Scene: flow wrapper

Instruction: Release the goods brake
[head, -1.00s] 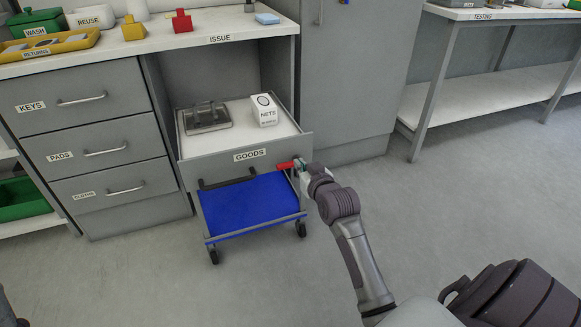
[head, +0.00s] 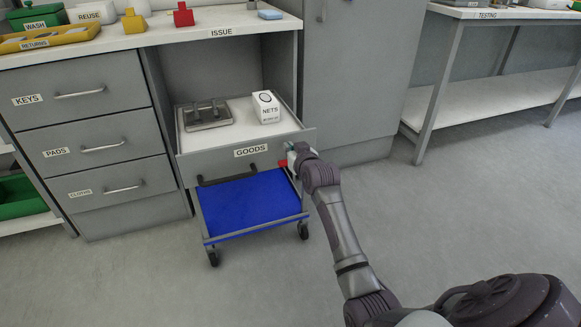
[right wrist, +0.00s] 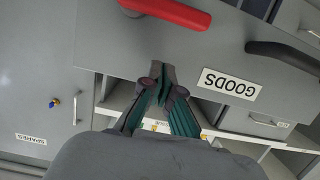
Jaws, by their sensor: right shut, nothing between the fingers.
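The red brake lever (head: 283,163) sits at the right end of the grey GOODS front (head: 215,163), partly hidden by my right gripper (head: 296,150) in the head view. In the right wrist view, which is upside down, the red lever (right wrist: 172,11) lies roughly level with a slight slant, cut off by the top edge. There my right gripper (right wrist: 162,72) has its fingers shut and empty, over the grey front, with a visible gap to the lever. My left gripper is not in view.
A NETS box (head: 266,107) and a metal piece (head: 207,116) sit on the open top behind the GOODS front. A dark handle (head: 226,177) is on that front. A blue shelf (head: 245,205) on casters is below. Floor to the right is clear.

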